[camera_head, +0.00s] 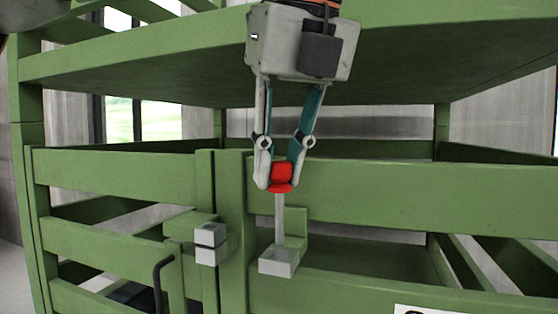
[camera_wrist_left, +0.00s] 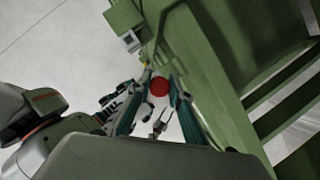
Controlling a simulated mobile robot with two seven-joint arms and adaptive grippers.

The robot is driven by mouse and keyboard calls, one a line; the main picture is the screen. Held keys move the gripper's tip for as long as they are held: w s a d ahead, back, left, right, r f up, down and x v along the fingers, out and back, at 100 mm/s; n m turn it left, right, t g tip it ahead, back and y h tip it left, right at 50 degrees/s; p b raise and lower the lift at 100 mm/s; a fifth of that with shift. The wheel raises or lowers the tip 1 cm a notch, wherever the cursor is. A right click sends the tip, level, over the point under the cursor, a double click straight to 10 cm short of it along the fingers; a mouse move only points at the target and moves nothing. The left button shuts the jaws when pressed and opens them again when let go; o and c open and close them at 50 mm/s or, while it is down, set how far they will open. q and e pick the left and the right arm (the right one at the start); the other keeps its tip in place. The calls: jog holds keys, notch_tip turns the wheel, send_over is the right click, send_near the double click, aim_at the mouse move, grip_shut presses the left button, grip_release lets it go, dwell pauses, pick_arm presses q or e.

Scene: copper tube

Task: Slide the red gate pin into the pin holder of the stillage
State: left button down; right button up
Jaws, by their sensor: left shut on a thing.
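The gate pin has a red head (camera_head: 281,175) and a grey shaft (camera_head: 280,218) that hangs upright below it. My left gripper (camera_head: 278,183) is shut on the red head, with a finger on either side. The shaft's lower end meets a light grey block (camera_head: 278,264) on the green stillage (camera_head: 110,178); whether the tip is inside it or just behind it I cannot tell. In the left wrist view the red head (camera_wrist_left: 159,86) shows between the fingertips of my left gripper (camera_wrist_left: 158,92). My right gripper does not show clearly.
A dark bent handle (camera_head: 160,275) stands further left. A green upper deck (camera_head: 400,50) overhangs behind my gripper. A white label (camera_head: 440,310) is at the bottom right.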

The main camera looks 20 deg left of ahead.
aim_at(281, 214)
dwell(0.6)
pick_arm(q)
jog(key=shift+f, duration=0.55)
jog(key=shift+f+b, duration=1)
jog(key=shift+f, duration=0.05)
jog(key=shift+f+b, duration=1.65)
jog(key=shift+f, duration=0.8)
jog(key=c, duration=1.8)
grip_release()
jog(key=shift+o, duration=0.2)
jog(key=v, duration=1.2)
